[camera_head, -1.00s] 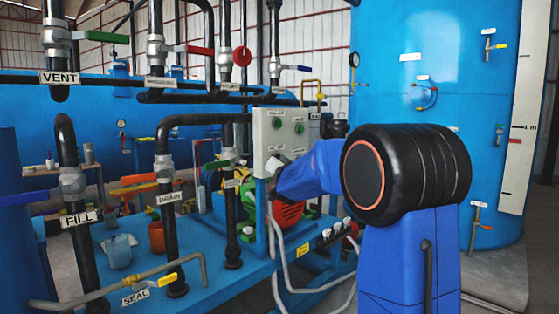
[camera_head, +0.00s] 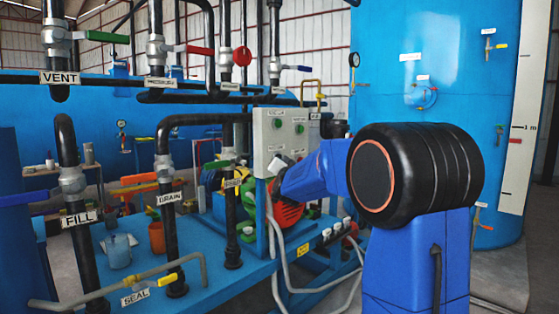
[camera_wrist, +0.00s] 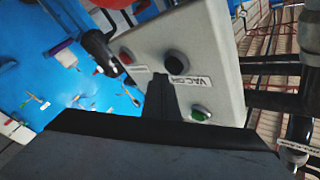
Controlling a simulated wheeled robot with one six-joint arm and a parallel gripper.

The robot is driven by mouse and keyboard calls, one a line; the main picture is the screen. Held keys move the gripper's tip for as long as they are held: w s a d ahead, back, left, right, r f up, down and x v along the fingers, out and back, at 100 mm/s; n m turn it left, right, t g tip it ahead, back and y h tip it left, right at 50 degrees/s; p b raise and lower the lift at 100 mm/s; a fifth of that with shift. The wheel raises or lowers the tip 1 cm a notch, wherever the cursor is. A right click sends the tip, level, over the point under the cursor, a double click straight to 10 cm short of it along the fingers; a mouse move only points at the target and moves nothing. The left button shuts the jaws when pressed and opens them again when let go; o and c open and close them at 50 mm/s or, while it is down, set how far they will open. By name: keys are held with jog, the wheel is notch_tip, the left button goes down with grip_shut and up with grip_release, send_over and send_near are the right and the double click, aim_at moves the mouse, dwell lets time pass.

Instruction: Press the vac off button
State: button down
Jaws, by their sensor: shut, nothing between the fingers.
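The grey control box (camera_head: 281,140) stands on a blue post, with two green buttons on its upper face in the head view. In the wrist view the box (camera_wrist: 215,45) shows a red button (camera_wrist: 126,57), a black button (camera_wrist: 177,61) and a green button (camera_wrist: 200,113). A label (camera_wrist: 188,77) starting with "VAC" lies by the black button; its last letters are not clear. I cannot tell which button is vac off. My gripper (camera_wrist: 160,88) is shut and empty, its tip close to the box face. In the head view my gripper (camera_head: 274,166) covers the box's lower part; contact is not clear.
Black pipes with labelled valves, such as the drain pipe (camera_head: 168,235), stand to the left of the box. Grey hoses (camera_head: 287,262) hang below it. A large blue tank (camera_head: 440,70) stands behind on the right. A red and green machine lies behind my gripper.

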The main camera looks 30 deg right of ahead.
jog(key=s, duration=0.1)
jog(key=s+d, duration=0.1)
jog(key=s, duration=0.2)
jog(key=shift+s+d, duration=0.35)
dwell(0.3)
dwell(0.7)
jog(key=s+a+f+n+g+y, duration=0.35)
jog(key=s+a+f, duration=0.25)
jog(key=s+a, duration=0.35)
jog(key=s+a+f+n+g+y, duration=0.2)
jog(key=s+a+f+n+y, duration=0.2)
jog(key=s+a+f, duration=0.5)
jog(key=s+a+f+n+g, duration=0.1)
jog(key=s+f, duration=0.3)
jog(key=s, duration=0.6)
jog(key=s+a+f+n+g, duration=0.1)
jog(key=s+f+g, duration=0.3)
jog(key=s, duration=0.7)
jog(key=s+a+f+n+g, duration=0.1)
jog(key=s+f, duration=0.4)
jog(key=s, duration=0.5)
jog(key=shift+s+n+g+y, duration=0.35)
jog(key=shift+n+g, duration=0.4)
jog(key=shift+n, duration=0.2)
